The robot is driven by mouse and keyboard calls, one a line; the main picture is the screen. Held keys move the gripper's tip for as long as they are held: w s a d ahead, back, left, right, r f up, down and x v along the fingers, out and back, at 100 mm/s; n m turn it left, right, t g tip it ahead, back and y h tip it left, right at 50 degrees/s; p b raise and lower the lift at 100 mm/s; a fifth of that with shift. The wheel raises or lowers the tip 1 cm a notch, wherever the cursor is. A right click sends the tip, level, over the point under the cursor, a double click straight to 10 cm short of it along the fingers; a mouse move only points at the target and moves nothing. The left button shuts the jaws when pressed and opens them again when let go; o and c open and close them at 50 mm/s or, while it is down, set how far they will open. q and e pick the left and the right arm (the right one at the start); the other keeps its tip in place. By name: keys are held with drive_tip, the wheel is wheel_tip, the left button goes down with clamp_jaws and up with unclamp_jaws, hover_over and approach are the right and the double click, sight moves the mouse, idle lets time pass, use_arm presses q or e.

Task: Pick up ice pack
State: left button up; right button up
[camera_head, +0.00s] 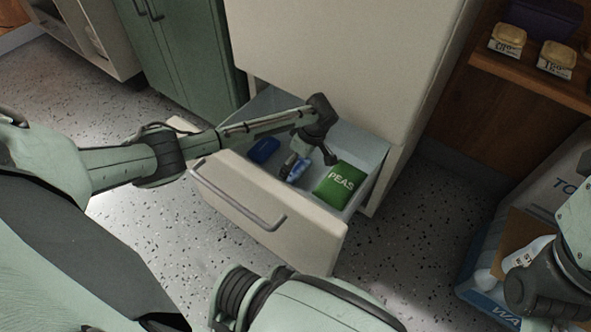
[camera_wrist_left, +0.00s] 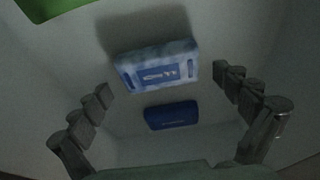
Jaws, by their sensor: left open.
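My left gripper (camera_head: 309,160) reaches down into an open drawer (camera_head: 262,205), its fingers apart. Below it lies a pale blue and white pack (camera_head: 300,168) with a blue label. In the left wrist view this pack (camera_wrist_left: 155,65) lies ahead, between the spread fingers, and none visibly grips it. A darker blue pack (camera_head: 263,150) lies to its left in the drawer; it also shows in the left wrist view (camera_wrist_left: 171,115). I cannot read either label, so I cannot tell for sure which is the ice pack. My right gripper's fingers are not visible.
A green bag marked PEAS (camera_head: 340,185) lies in the drawer's right part, close to the gripper. The drawer walls surround the fingers. A pale cabinet (camera_head: 345,55) rises behind. A shelf (camera_head: 535,80) with small tubs and blue packaging (camera_head: 485,290) stand at the right.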

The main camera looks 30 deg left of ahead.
use_arm(q)
drive_tip(key=shift+a+f, duration=0.15)
drive_tip(key=shift+f, duration=0.4)
drive_tip(key=shift+w+r, duration=0.1)
drive_tip(key=shift+c, duration=0.6)
drive_tip(key=c, duration=1)
